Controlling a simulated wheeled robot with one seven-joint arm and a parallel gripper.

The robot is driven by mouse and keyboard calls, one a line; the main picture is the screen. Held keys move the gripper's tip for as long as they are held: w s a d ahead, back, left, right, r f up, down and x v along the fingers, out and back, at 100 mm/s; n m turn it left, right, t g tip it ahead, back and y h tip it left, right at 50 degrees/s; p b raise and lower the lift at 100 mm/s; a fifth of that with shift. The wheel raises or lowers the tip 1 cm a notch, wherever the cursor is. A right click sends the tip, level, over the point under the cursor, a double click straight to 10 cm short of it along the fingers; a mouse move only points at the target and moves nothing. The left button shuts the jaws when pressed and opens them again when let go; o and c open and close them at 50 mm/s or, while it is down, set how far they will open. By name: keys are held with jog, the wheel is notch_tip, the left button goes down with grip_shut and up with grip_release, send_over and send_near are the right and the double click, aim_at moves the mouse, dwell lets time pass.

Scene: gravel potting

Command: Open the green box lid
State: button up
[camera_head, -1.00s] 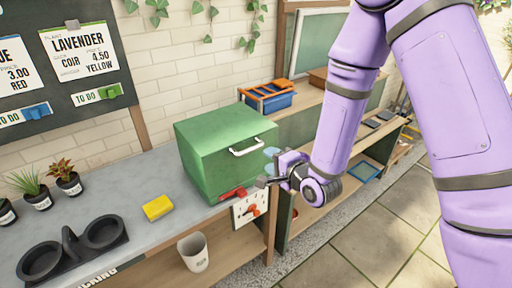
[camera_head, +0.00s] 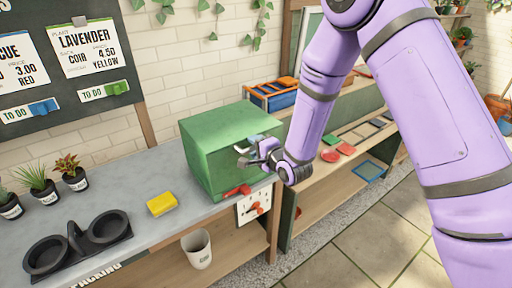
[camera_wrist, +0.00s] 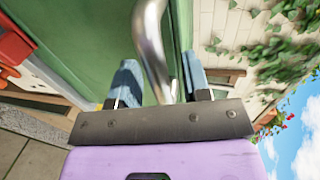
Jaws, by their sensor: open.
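The green box (camera_head: 215,155) stands on the grey counter with its lid (camera_head: 225,125) closed. In the wrist view the green front (camera_wrist: 85,40) fills the left and middle. The lid's metal handle (camera_wrist: 152,45) passes between the two fingers of my gripper (camera_wrist: 158,85). The gripper is open, with one finger on each side of the handle. In the head view my gripper (camera_head: 252,155) is at the box's front, and it mostly hides the handle there. I cannot tell whether a finger touches the handle.
A red latch-like part (camera_head: 237,190) sits low on the box's front, above a white panel with a red knob (camera_head: 254,207). A brick wall is behind.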

jog(key=shift+c, duration=0.4)
grip_shut()
